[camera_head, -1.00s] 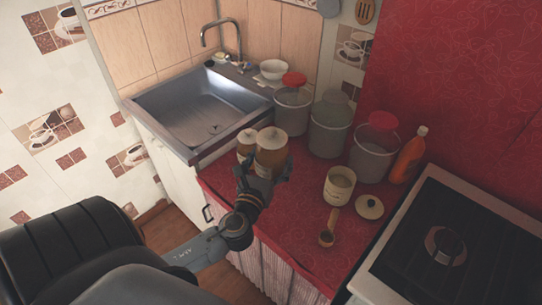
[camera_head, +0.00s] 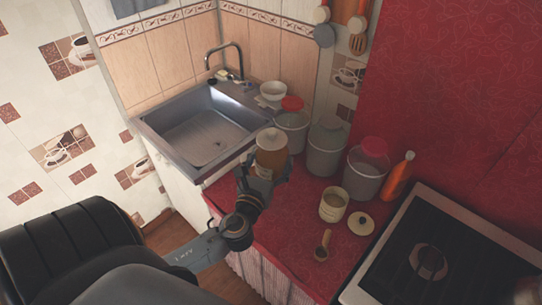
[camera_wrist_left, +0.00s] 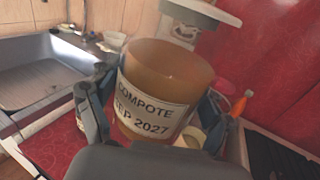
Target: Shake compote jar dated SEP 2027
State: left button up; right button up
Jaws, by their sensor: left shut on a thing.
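An amber compote jar (camera_head: 271,157) with a pale lid is upright in my left gripper (camera_head: 266,178), over the red counter by the sink. In the left wrist view the jar (camera_wrist_left: 165,75) stands between the two fingers of the gripper (camera_wrist_left: 160,95), which are shut on its sides. Its label (camera_wrist_left: 145,108) reads COMPOTE and SEP 2027, with the first letter partly covered by a finger. Any gap below the jar is hidden by the gripper. My right gripper is not in view.
The steel sink (camera_head: 205,130) is at the left. Large lidded containers (camera_head: 327,150) stand behind the jar. A cream open pot (camera_head: 333,204), a loose lid (camera_head: 360,223) and a wooden spoon (camera_head: 323,247) lie right of it. An orange bottle (camera_head: 398,177) stands near the stove (camera_head: 425,255).

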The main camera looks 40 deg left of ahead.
pick_arm(q)
jog(key=shift+r, duration=0.15)
notch_tip(320, 180, down, 11)
jog(key=b, duration=1)
jog(key=shift+r, duration=0.15)
notch_tip(320, 180, up, 11)
jog(key=p, duration=1.1)
jog(key=shift+r+p, duration=0.15)
jog(key=shift+p, duration=0.25)
jog(key=shift+f, duration=0.2)
notch_tip(320, 180, down, 11)
jog(key=b, duration=1)
